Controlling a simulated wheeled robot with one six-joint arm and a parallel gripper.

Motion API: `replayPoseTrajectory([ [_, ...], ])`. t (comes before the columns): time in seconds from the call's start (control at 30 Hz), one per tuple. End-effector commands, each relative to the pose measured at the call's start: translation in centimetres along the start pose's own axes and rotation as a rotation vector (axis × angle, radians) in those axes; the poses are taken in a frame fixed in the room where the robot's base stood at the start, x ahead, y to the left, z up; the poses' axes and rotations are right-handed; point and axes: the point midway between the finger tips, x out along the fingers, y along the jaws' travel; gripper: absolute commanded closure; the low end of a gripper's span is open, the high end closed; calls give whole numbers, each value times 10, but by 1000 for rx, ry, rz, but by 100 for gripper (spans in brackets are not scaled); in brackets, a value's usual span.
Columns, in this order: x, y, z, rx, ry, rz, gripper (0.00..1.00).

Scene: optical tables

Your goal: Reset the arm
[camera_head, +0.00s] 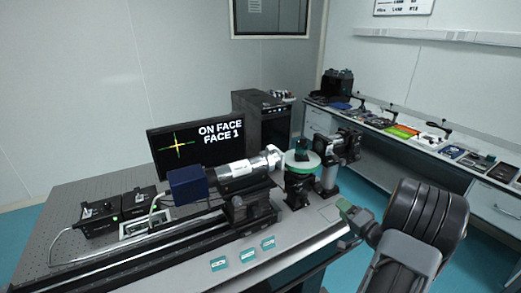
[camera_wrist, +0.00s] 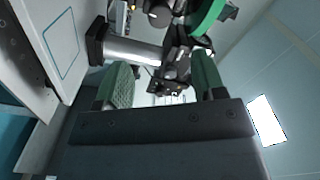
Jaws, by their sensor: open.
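My arm reaches in from the right in the head view, dark and bulky near the table's front right corner. My gripper (camera_head: 345,208) is at that corner, just right of and below the round stage with the green rim (camera_head: 301,160). In the wrist view my gripper (camera_wrist: 162,78) shows two green fingers spread apart with nothing held between them. The green-rimmed stage (camera_wrist: 208,18) and its dark mount appear beyond the fingers.
The optical table (camera_head: 75,205) bears a silver tube instrument (camera_head: 243,168) on a rail and a monitor (camera_head: 200,143) reading "ON FACE FACE 1". Green labels (camera_head: 248,256) lie at its front. A side bench (camera_head: 385,135) with tools runs along the right wall.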

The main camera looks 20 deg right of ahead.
Motion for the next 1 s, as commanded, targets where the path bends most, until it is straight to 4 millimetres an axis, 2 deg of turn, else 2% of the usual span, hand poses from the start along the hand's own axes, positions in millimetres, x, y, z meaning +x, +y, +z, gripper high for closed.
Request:
replayPoseTrajectory([
  [0.17,0,6,0,-70,-1,32,37],
  [0.27,-3,32,-5,-187,17,181,37],
  [0.4,-28,84,-14,-352,33,539,37],
  [0.5,-49,97,-19,-461,-13,805,37],
  [0.57,-58,96,-17,-510,-69,942,37],
  [0.67,-69,78,-4,-567,-198,1128,37],
  [0.77,-74,45,21,-591,-362,1249,37],
  [0.87,-75,0,61,-597,-555,1295,37],
  [1.0,-76,-76,132,-602,-822,1212,37],
])
